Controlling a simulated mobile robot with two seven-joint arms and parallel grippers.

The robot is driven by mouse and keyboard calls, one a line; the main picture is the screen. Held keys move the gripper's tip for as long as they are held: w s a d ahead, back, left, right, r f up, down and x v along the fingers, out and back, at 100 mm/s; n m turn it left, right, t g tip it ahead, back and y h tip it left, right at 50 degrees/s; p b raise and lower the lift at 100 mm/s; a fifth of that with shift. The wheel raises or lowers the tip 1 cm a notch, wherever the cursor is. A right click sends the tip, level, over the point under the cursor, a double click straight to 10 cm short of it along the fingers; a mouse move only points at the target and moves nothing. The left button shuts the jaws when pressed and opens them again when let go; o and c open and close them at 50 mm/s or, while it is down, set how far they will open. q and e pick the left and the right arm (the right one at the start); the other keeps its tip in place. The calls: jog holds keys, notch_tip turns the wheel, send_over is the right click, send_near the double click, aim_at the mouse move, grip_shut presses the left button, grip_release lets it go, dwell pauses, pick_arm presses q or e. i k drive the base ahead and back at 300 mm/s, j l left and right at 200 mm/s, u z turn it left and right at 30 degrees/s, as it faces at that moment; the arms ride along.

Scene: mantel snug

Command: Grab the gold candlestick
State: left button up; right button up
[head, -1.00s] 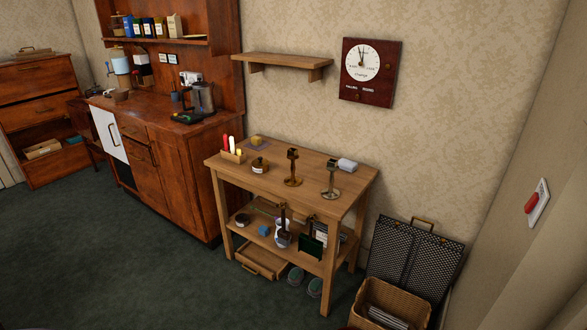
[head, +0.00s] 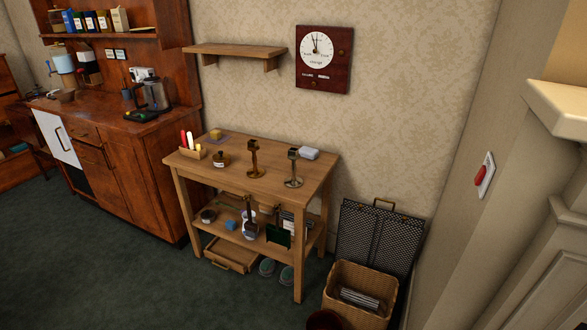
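A gold candlestick (head: 255,160) stands upright on the top of the small wooden table (head: 236,186), near its middle. A silver-grey candlestick (head: 293,168) stands upright to its right, a short gap away. Neither of my grippers shows in the head view, and nothing touches the gold candlestick.
A wicker basket (head: 343,311) and dark mesh screen (head: 378,240) stand right of the table. Green carpet (head: 125,280) is clear in front.

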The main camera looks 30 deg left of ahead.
aim_at(256, 172)
jog(key=i+j+u, duration=0.35)
jog(key=j, duration=0.25)
jog(key=i+j+u, duration=0.75)
jog(key=i, duration=0.3)
